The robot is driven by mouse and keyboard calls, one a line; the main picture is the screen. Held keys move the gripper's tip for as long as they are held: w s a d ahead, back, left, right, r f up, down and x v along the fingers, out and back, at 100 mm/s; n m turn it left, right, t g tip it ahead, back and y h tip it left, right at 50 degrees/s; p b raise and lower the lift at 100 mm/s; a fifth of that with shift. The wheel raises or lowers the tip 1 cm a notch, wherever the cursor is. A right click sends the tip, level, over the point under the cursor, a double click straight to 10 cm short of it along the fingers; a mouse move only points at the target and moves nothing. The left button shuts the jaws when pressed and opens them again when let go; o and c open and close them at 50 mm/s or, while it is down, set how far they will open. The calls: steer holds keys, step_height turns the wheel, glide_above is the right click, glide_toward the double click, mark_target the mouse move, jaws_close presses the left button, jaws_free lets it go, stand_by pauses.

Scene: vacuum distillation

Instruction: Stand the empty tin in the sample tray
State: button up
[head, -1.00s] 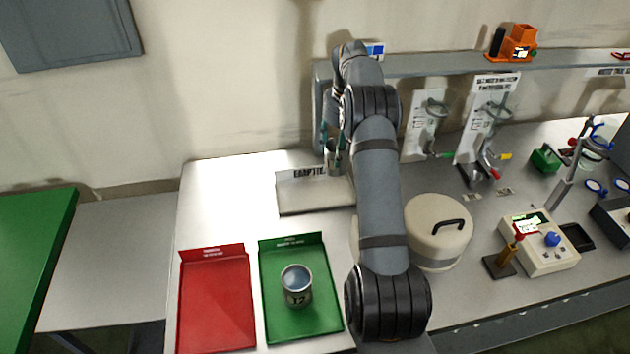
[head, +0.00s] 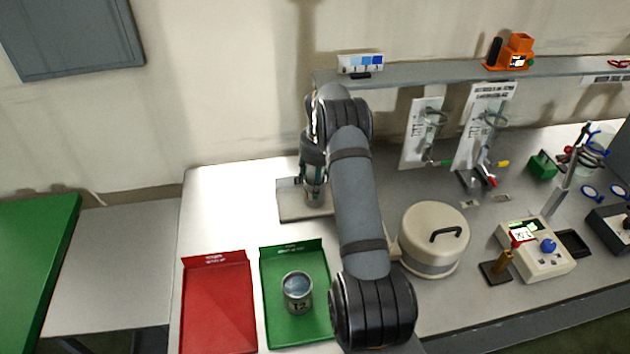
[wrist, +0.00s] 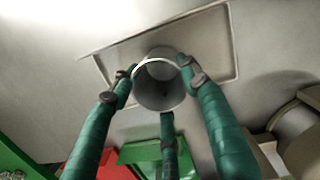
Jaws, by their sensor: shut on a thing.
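My gripper (wrist: 158,85) is shut on an open, hollow grey tin (wrist: 160,92), with its green fingers around the tin's sides. In the head view my gripper (head: 313,190) is over the shallow grey tray (head: 289,210) at the back of the bench, and the tin is mostly hidden there. The tray also shows beyond the tin in the wrist view (wrist: 215,50). I cannot tell whether the tin touches it. A second tin (head: 298,297), marked 12, stands upright in the green tray (head: 272,328) at the front.
A red tray (head: 218,305) lies left of the green tray. A round beige lidded vessel (head: 430,250) stands close to the right of my arm. A shelf (head: 430,73) runs behind. Bare bench (head: 225,215) lies left of the grey tray.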

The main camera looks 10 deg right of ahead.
steer(key=shift+f, duration=0.1)
steer(key=o, duration=1.2)
steer(key=shift+o, duration=0.8)
step_height(320, 180, up, 12)
steer(key=s+b, duration=0.1)
steer(key=shift+s+d+b, duration=0.25)
steer(key=shift+b, duration=0.15)
steer(key=f, duration=0.3)
steer(key=w+f+p, duration=0.1)
steer(key=f, duration=0.3)
steer(key=f+p, duration=0.1)
steer(key=f, duration=0.3)
steer(key=shift+w+a+f, duration=0.15)
steer(key=shift+w+a, duration=0.05)
steer(key=shift+a, duration=0.05)
steer(key=shift+w, duration=0.2)
steer(key=shift+r+b, duration=0.85)
steer(key=shift+r, duration=0.9)
